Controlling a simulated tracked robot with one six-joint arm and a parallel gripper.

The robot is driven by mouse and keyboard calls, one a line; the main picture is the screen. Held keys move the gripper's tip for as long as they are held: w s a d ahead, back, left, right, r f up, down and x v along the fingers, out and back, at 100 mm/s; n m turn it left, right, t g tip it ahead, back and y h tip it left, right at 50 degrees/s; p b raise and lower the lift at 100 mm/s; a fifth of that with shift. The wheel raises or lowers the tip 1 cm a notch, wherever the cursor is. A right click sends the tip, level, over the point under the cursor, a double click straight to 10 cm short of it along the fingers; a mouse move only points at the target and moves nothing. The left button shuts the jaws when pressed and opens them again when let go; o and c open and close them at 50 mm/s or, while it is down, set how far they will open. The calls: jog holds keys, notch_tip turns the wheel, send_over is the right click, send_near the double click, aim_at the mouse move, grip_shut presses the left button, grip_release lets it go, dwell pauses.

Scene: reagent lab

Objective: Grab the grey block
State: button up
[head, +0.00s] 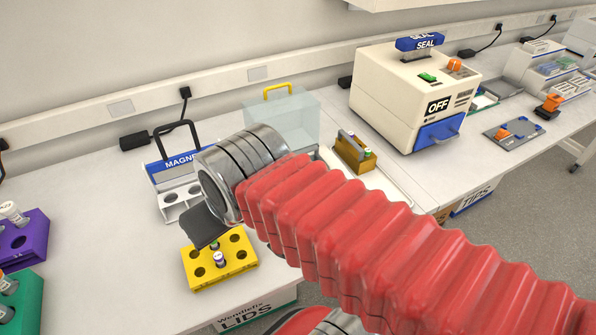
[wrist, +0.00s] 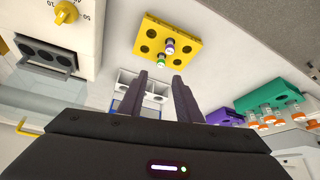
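In the head view my gripper (head: 204,228) is partly hidden by my arm, above the table near the yellow rack, well left of the block.
A yellow rack (head: 238,268) with two small vials and a white magnet stand (head: 170,207) lie close to my gripper. A clear box (head: 290,112) with a yellow handle stands beside the block. Purple (head: 28,242) and green racks are at left; a sealer (head: 415,90) is at right.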

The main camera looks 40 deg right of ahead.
aim_at(315, 148)
jog(key=shift+o, duration=1.4)
jog(key=shift+w+d+r, duration=0.1)
jog(key=o, duration=0.9)
jog(key=w+d+r+m, duration=0.3)
jog(key=d+m, duration=0.2)
jog(key=m, duration=0.5)
jog(key=shift+w+d+r+h, duration=0.15)
jog(key=shift+d+h, duration=0.15)
jog(key=o, duration=0.5)
jog(key=w+d+r+m, duration=0.1)
jog(key=d+m, duration=0.1)
jog(key=m, duration=0.1)
jog(key=d+r+m, duration=0.1)
jog(key=d+m, duration=0.1)
jog(key=m, duration=0.1)
jog(key=w+d+r+m, duration=0.1)
jog(key=d+m, duration=0.1)
jog(key=m, duration=0.2)
jog(key=shift+w+d+g, duration=0.3)
jog(key=shift+o, duration=0.2)
jog(key=s+d+m, duration=0.1)
jog(key=d+m, duration=1.3)
jog(key=m, duration=0.5)
jog(key=shift+s+r+g+h, duration=0.25)
jog(key=shift+s+g+h, duration=0.05)
jog(key=shift+g, duration=0.1)
